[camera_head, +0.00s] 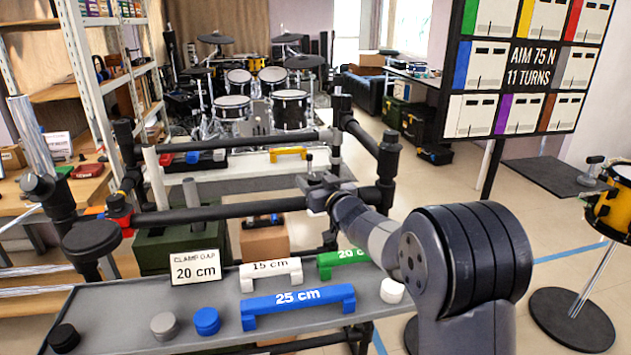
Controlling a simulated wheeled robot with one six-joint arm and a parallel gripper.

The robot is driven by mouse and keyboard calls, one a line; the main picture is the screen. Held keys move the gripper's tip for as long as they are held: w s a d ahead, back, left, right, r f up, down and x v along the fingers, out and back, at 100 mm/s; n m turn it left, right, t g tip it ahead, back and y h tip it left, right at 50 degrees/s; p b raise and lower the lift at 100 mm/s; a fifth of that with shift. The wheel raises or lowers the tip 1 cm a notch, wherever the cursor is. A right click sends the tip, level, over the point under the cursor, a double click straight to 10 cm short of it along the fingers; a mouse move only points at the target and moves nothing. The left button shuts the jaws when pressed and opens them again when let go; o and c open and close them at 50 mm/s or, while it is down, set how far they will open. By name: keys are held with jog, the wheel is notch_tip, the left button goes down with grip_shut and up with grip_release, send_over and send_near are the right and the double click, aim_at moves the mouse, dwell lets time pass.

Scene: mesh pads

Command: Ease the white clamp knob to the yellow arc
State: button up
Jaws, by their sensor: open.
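A small white knob (392,290) sits at the right end of the grey tray (120,310), close to my arm. No arc-shaped mark shows clearly. A yellow handle-like piece (288,153) lies beyond the near black rail and may be the yellow arc, but I cannot tell. My gripper (316,182) is open at the right part of the near black rail (230,211), up and to the left of the white knob. It appears empty, and I cannot tell whether it touches the rail.
Black, grey and blue knobs (206,320) stand at the tray's left. White 15 cm, blue 25 cm (298,302) and green 20 cm bars lie on the tray, beside a "CLAMP GAP 20 cm" card (195,268). A black pipe frame surrounds the space behind. A sign reads "AIM 75 N 11 TURNS".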

jog(key=shift+w+a, duration=0.15)
jog(key=shift+w, duration=0.1)
jog(key=c, duration=1)
